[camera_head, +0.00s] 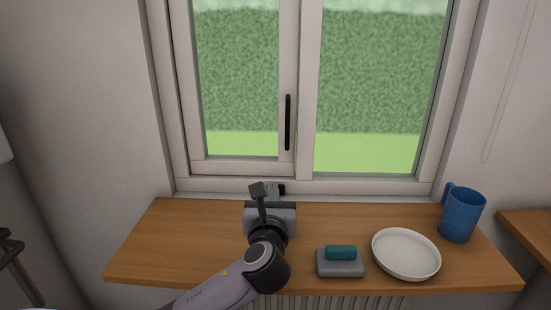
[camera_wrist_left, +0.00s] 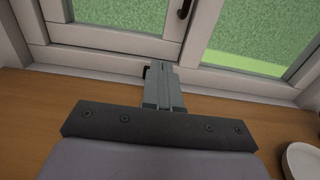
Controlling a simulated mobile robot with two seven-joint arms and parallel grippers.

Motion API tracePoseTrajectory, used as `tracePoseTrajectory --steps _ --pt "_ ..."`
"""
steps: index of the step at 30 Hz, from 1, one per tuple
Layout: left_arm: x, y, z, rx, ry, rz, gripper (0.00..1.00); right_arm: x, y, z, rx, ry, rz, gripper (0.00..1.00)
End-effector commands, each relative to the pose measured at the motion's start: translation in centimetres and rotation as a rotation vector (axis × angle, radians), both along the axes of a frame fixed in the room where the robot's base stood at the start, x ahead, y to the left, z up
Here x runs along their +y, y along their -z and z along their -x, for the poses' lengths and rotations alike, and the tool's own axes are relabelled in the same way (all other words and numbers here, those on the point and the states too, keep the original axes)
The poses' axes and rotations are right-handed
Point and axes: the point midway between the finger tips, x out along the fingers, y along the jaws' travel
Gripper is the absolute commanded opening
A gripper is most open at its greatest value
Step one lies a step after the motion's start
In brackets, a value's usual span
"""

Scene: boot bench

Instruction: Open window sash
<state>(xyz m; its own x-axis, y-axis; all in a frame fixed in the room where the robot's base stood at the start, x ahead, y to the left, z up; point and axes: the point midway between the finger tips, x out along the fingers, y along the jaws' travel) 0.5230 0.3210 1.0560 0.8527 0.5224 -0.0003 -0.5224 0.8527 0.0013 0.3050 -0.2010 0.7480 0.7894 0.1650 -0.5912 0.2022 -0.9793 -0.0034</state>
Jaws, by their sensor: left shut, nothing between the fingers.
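The window sash (camera_head: 240,167) is the white-framed left pane, sitting in its frame with no gap that I can see. Its black upright handle (camera_head: 288,122) is on the sash's right stile. The handle's lower end also shows at the top of the left wrist view (camera_wrist_left: 184,9). My left gripper (camera_head: 272,189) is shut and empty, low in front of the window's bottom frame, below the handle and apart from it. Its closed grey fingers (camera_wrist_left: 160,76) point toward the window frame in the left wrist view. My right gripper is not in view.
A wooden shelf (camera_head: 180,240) runs below the window. On its right stand a grey block with a teal piece on top (camera_head: 340,268), a white plate (camera_head: 406,255) and a blue mug (camera_head: 462,216). The shelf's left part is clear. The right pane (camera_head: 370,90) is beside the sash.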

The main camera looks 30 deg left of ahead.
Motion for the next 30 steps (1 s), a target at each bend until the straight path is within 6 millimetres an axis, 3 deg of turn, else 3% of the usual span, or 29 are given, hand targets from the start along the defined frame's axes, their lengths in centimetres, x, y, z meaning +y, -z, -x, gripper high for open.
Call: tracePoseTrajectory --steps 5,21,30 --pt "0.7 0.0 -1.0 0.001 -0.002 -0.001 0.00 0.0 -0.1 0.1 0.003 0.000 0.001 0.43" --pt "5.2 0.0 -8.5 0.000 -0.002 0.002 0.00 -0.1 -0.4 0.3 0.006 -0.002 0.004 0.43" --pt "6.9 0.0 -11.2 0.000 -0.001 0.002 0.00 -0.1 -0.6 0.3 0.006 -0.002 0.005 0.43"
